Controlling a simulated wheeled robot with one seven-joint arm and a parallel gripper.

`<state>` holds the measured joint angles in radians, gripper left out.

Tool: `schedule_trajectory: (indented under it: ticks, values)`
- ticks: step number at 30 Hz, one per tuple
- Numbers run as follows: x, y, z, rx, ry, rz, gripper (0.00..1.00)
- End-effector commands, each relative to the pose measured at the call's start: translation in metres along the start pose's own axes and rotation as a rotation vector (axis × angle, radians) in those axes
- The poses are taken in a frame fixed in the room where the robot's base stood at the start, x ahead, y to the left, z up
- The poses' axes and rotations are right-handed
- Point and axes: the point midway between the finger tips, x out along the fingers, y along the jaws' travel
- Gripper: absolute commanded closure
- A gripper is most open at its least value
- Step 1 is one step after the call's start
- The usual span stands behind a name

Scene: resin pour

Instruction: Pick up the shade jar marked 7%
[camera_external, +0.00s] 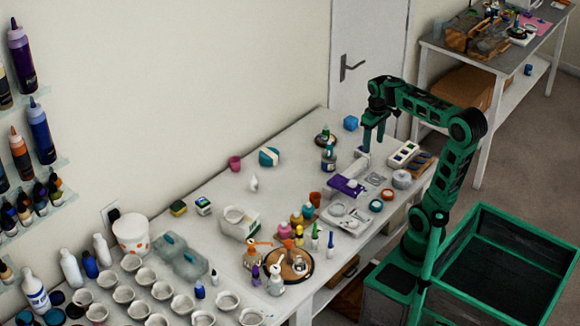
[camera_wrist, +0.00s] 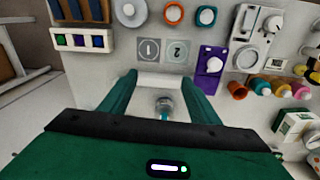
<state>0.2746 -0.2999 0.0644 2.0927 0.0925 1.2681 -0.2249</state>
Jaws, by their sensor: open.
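No 7% mark is legible, so I cannot tell which jar bears it. Two small round jars stand near the table's front edge: an orange-rimmed one (camera_external: 388,194) (camera_wrist: 173,13) and a teal-rimmed one (camera_external: 376,206) (camera_wrist: 207,16). My gripper (camera_external: 371,148) (camera_wrist: 160,98) is open, pointing down above the far part of the table, apart from both jars. In the wrist view a small bottle with a teal part (camera_wrist: 163,108) shows between the fingers, with nothing gripped.
A rack with coloured squares (camera_external: 403,153) (camera_wrist: 83,40) and a grey round item (camera_external: 401,179) (camera_wrist: 130,12) lie near the jars. A purple device (camera_external: 346,185) (camera_wrist: 210,68) and numbered pads (camera_wrist: 163,51) lie between. Bottles and cups crowd the table's other end.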

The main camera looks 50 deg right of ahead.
Motion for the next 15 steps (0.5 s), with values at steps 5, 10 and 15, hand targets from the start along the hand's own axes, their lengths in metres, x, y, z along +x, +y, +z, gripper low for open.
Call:
schedule_trajectory:
  ticks: [5, 10, 15]
  values:
    - [0.014, -0.052, -0.086, -0.276, 0.043, -0.037, 0.44]
    - [0.031, -0.117, -0.155, -0.529, 0.103, -0.113, 0.44]
    - [0.048, -0.191, -0.211, -0.763, 0.183, -0.225, 0.44]
